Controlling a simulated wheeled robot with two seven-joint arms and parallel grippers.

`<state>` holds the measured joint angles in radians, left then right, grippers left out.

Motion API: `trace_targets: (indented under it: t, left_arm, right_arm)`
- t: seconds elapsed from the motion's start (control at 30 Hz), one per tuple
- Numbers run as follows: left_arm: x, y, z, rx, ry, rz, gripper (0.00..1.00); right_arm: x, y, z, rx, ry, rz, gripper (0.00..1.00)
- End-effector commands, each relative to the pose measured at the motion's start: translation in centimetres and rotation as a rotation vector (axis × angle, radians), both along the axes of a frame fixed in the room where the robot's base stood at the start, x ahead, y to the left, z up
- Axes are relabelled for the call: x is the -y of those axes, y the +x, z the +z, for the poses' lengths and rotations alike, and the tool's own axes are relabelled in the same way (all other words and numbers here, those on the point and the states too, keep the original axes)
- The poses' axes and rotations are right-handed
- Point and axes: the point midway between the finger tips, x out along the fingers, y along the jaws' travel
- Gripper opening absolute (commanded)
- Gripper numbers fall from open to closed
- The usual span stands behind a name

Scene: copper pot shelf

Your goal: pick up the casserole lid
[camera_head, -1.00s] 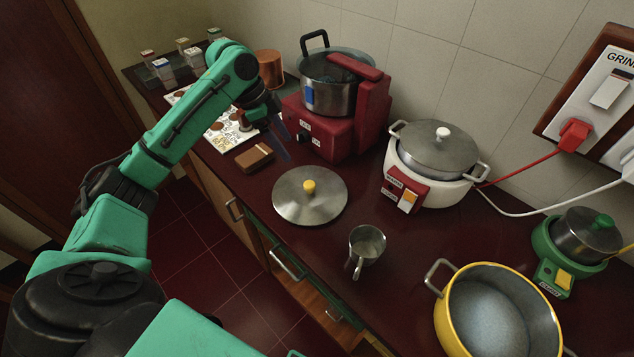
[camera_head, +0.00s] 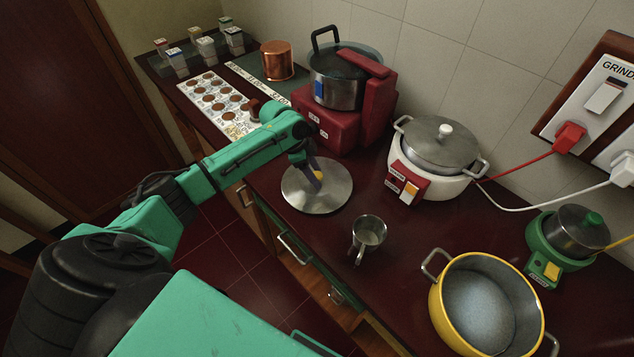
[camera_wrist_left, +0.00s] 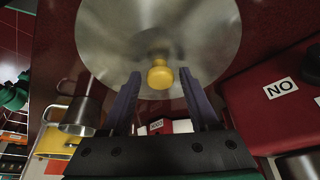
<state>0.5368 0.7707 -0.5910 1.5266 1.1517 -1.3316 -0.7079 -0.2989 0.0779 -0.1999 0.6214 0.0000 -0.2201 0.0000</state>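The casserole lid is a round steel disc (camera_head: 330,197) with a yellow knob (camera_head: 319,176), lying flat on the dark red counter. In the left wrist view the lid (camera_wrist_left: 115,35) fills the top, and its knob (camera_wrist_left: 160,76) shows between the fingertips. My left gripper (camera_head: 315,170) is over the lid at the knob, fingers pointing down. The left gripper (camera_wrist_left: 159,75) is open, with a gap on each side of the knob. A finger partly hides the knob in the head view. The yellow casserole (camera_head: 437,306) stands at the lower right. My right gripper is not in view.
A steel cup (camera_head: 368,232) stands right of the lid. A white cooker (camera_head: 440,183) and a green grinder (camera_head: 550,250) stand to the right. The counter's front edge is close to the lid.

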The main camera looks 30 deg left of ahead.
Motion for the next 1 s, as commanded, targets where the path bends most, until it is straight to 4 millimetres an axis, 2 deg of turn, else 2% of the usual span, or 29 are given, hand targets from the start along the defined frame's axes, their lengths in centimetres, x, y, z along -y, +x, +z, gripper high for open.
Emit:
trace_targets:
  t: [0.03,0.13,1.0]
  left_arm:
    - [-0.01,0.01,0.02,0.0,0.0,0.0,0.38]
    - [-0.02,0.01,0.03,0.0,0.0,0.0,0.0]
    - [-0.04,0.03,0.1,0.001,0.0,0.0,0.0]
  right_arm:
    - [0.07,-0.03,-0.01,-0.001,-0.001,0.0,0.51]
    - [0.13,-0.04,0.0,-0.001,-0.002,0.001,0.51]
    - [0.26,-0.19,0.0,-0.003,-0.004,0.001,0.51]
